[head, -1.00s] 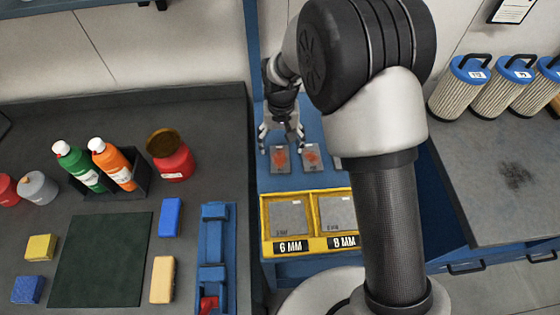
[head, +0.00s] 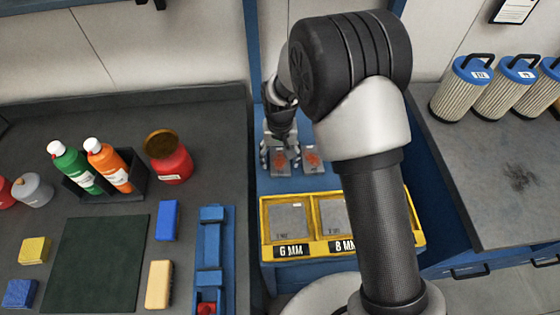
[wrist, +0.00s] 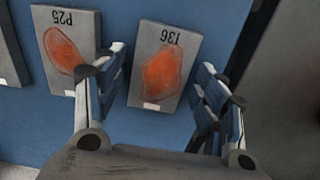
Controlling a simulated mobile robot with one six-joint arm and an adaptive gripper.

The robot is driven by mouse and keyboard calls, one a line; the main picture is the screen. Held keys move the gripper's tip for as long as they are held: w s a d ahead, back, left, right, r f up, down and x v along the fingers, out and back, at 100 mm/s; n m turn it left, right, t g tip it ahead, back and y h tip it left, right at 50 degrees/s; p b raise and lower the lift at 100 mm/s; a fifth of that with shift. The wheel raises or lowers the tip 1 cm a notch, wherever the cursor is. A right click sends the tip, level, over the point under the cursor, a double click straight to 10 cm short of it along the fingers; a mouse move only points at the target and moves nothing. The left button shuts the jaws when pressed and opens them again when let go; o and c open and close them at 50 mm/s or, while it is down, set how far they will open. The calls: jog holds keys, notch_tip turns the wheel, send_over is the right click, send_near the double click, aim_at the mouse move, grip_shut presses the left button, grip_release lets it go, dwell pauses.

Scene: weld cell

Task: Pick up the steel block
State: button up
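Several flat grey steel blocks with orange-red marks lie on the blue bench. My gripper (head: 280,157) is over the left block (head: 281,165) in the head view; a second block (head: 313,159) lies just to its right. In the wrist view my gripper (wrist: 162,72) is open. Its fingers stand either side of the block marked I36 (wrist: 165,66), with gaps and nothing held. The block marked P25 (wrist: 67,48) lies to the left, partly behind the left finger. Part of another block (wrist: 9,55) shows at the left edge. I cannot tell the fingertips' exact height.
A yellow tray (head: 293,251) labelled 6 MM and 8 MM stands in front of the blocks. A dark workbench (head: 101,213) with bottles is to the left. Blue-capped filters (head: 461,88) stand on the right bench. Blue bench surface (wrist: 150,125) is bare around the blocks.

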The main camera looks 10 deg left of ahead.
grip_shut()
dwell(0.7)
